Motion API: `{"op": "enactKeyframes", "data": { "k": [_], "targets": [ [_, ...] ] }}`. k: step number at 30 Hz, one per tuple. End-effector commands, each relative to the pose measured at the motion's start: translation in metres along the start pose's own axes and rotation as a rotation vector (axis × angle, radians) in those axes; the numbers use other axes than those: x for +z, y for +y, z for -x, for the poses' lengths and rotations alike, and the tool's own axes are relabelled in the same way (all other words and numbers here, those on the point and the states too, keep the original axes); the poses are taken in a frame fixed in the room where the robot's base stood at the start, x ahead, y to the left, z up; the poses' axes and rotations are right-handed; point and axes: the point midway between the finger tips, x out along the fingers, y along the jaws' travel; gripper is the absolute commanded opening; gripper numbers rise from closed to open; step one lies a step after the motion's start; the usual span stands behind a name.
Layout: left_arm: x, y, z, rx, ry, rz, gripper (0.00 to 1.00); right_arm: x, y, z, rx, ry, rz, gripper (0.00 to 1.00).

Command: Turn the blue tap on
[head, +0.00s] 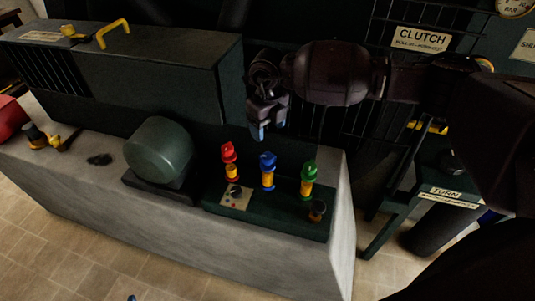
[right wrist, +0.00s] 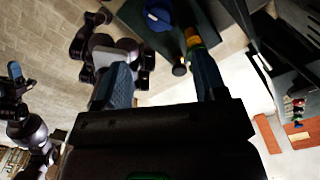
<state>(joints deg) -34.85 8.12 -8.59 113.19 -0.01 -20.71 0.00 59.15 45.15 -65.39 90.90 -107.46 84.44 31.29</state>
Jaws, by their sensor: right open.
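The blue tap (head: 268,165) stands upright on a dark green base, with a blue handle above a yellow body. It is between a red tap (head: 229,158) and a green tap (head: 308,174). My right gripper (head: 257,130) is open and empty, above and slightly left of the blue tap, apart from it. In the right wrist view a blue handle (right wrist: 157,15) shows beyond the two open fingers (right wrist: 160,78). My left arm seems to show at the left of that view, with a blue-tipped gripper (right wrist: 15,72) too small to read.
The taps' base (head: 285,215) sits on a concrete block (head: 250,240). A dark green motor housing (head: 158,150) is left of it. A black grille (head: 320,125) stands behind.

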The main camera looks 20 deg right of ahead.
Motion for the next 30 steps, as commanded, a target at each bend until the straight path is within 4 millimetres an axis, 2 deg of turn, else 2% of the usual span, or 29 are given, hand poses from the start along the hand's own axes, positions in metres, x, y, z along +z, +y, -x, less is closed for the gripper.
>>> {"op": "enactKeyframes", "data": {
  "k": [4,8,21,30],
  "targets": [
    [-0.001,0.000,0.000,0.000,0.000,0.000,0.65,-0.001,0.000,-0.003,0.002,0.003,0.040,0.65],
    [-0.002,0.000,0.001,0.000,0.000,0.000,0.65,-0.001,0.001,-0.014,0.003,0.005,0.041,0.65],
    [-0.004,-0.001,0.006,0.000,-0.012,0.000,0.65,-0.001,0.002,-0.085,0.006,0.003,0.038,0.65],
    [0.000,-0.001,0.008,-0.001,-0.022,0.001,0.65,0.000,0.002,-0.107,0.005,0.001,0.038,0.65]
  ]
}}
